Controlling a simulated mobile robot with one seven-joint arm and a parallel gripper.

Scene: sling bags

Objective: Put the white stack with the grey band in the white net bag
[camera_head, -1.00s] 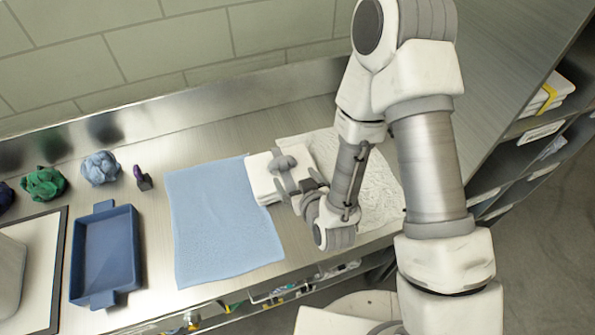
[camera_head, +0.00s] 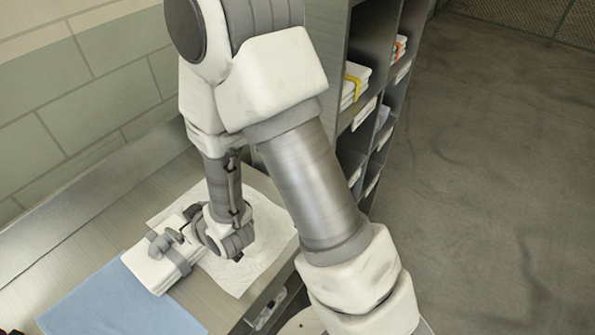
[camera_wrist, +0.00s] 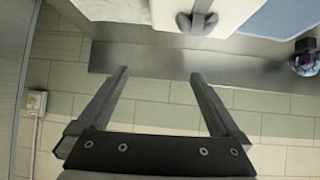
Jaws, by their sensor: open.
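The white stack (camera_head: 153,272) with its grey band (camera_head: 179,260) lies on the counter at lower left in the head view, at the edge of the blue cloth. A grey knot-like lump (camera_head: 165,241) sits on top of it. The stack also shows at the top of the wrist view (camera_wrist: 228,14). The white net bag (camera_head: 262,250) appears as a crinkled white sheet lying flat beside the stack, partly hidden by my arm. My gripper (camera_wrist: 157,75) is open with nothing between its fingers. It is close to the stack, apart from it in the wrist view.
A blue cloth (camera_head: 115,305) lies left of the stack. A grey shelf unit (camera_head: 352,158) with folded white stacks (camera_head: 354,85), one yellow-banded, stands at the right. A tiled wall (camera_head: 75,90) runs behind the counter. Open floor (camera_head: 490,190) lies further right.

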